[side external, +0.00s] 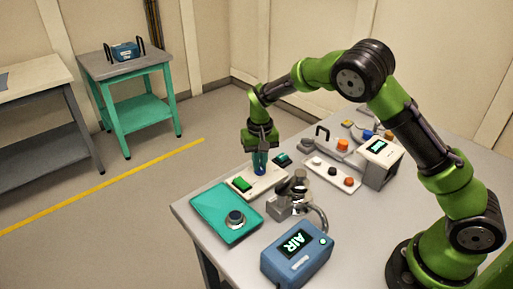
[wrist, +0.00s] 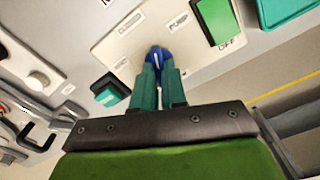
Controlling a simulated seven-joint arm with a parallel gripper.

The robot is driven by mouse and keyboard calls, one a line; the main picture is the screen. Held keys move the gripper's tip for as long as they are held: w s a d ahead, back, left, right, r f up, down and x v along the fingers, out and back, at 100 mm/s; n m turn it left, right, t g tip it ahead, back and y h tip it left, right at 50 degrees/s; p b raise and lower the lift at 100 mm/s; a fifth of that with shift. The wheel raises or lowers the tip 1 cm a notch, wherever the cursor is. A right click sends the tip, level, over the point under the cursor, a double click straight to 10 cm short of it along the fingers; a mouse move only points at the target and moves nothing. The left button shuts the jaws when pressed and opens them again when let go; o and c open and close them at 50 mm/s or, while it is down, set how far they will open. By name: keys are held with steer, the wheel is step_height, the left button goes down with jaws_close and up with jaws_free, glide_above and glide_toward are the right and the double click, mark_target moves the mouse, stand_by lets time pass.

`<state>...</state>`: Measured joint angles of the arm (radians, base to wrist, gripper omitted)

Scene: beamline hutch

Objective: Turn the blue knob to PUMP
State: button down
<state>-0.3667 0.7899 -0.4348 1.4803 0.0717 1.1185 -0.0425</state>
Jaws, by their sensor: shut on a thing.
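The blue knob (wrist: 157,54) sits on a cream panel (wrist: 120,48) in the wrist view, with a short white mark on its top. A label that reads as PUMP (wrist: 178,22) is printed up and right of the knob. Other labels around it are too small to read surely. My gripper (wrist: 158,74) is shut on the knob, one teal finger on each side. In the side external view my gripper (side external: 260,163) points down at the panel (side external: 268,184), and the knob (side external: 260,172) shows only slightly below the fingers. Exactly where the mark points is hard to tell.
A green rocker switch (side external: 242,184) marked OFF in the wrist view is on the same panel. Close by are a teal plate (side external: 209,199) with a dark knob, metal pipe fittings (side external: 292,194), a blue AIR box (side external: 296,254) and a white button strip (side external: 332,175).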

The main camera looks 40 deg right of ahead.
steer(key=m, duration=0.7)
steer(key=shift+s, duration=0.1)
stand_by(0.5)
steer(key=c, duration=1.2)
jaws_free()
steer(key=shift+d, duration=0.1)
steer(key=shift+r, duration=0.1)
step_height(320, 180, up, 17)
steer(key=shift+f, duration=0.1)
